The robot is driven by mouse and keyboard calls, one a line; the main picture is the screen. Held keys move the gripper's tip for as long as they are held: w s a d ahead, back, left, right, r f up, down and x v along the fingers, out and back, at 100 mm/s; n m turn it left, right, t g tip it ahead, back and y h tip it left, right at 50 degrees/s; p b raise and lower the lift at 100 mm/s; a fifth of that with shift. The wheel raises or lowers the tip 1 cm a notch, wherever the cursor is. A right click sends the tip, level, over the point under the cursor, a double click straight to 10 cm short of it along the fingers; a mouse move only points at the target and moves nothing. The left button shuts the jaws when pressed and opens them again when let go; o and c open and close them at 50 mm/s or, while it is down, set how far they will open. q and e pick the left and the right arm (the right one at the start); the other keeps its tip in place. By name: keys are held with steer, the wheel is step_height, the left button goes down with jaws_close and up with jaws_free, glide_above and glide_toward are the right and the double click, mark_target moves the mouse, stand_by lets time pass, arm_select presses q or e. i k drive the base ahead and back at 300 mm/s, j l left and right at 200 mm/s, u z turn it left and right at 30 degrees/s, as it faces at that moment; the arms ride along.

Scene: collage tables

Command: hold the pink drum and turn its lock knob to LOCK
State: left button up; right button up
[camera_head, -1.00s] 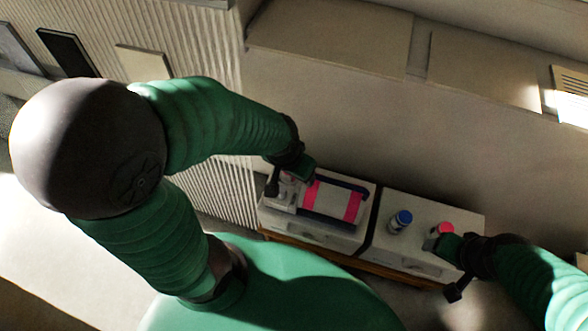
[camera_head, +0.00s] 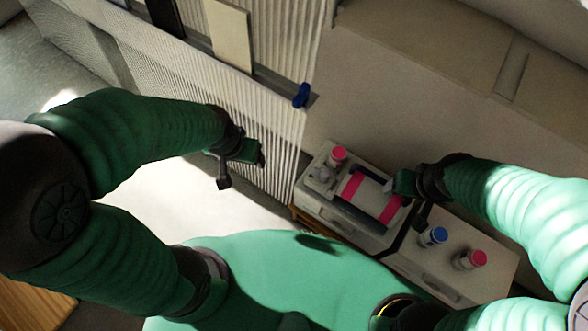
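The pink drum (camera_head: 366,193) lies in its pale unit on the table, a pale roller with two pink bands between dark rails. A pink-capped cylinder (camera_head: 337,155) and a small pale fitting (camera_head: 322,174) are at the unit's left end. I cannot make out which part is the lock knob or any LOCK mark. My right gripper (camera_head: 401,186) is at the drum's right end, close to a small pale part (camera_head: 388,187); contact is unclear. My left gripper (camera_head: 248,152) hangs left of the unit, apart from it and with nothing visible in it. Neither gripper's finger gap shows clearly.
A blue-capped jar (camera_head: 433,236) and a pink-capped jar (camera_head: 470,259) stand on the pale cabinet top (camera_head: 495,250), right of the drum unit and below my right arm. A blue object (camera_head: 302,95) is at the ribbed wall's edge. There is free room around my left gripper.

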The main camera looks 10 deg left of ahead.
mark_target(325, 175)
steer(key=k+l+z, duration=0.25)
steer(key=j+z, duration=0.25)
steer(key=j, duration=0.2)
steer(key=k+j+z, duration=0.2)
steer(key=j, duration=0.2)
steer(key=i+j, duration=0.05)
steer(key=i, duration=0.05)
